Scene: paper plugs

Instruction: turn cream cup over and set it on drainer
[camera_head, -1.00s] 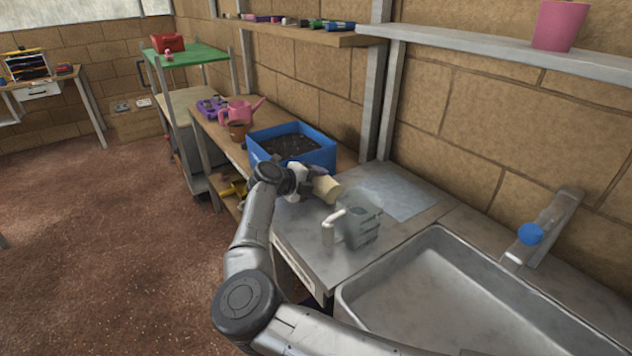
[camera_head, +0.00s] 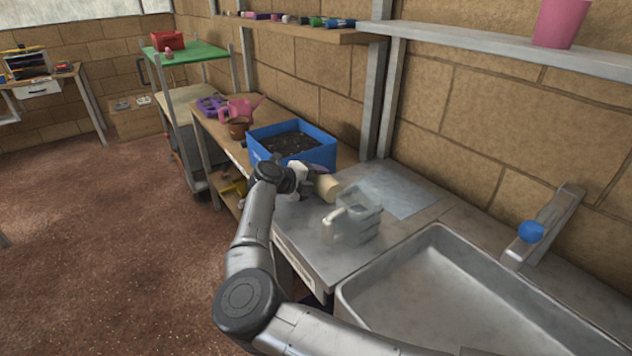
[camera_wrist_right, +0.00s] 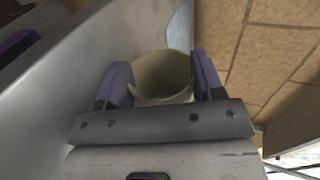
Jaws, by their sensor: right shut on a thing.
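The cream cup (camera_head: 328,187) is held tilted on its side by my right gripper (camera_head: 313,183), above the metal counter beside the sink. In the right wrist view the cup (camera_wrist_right: 163,78) sits between the two purple fingers (camera_wrist_right: 163,88), which are shut on it, and I see into its hollow inside. The pale blue-grey drainer mat (camera_head: 398,192) lies flat on the counter to the right of the cup, with nothing on it. My left gripper is not in view.
A grey translucent jug (camera_head: 355,220) stands on the counter close to the cup, near the mat's front. A blue box of soil (camera_head: 322,157) is behind the gripper. The sink (camera_head: 470,300) and its tap (camera_head: 545,228) are to the right.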

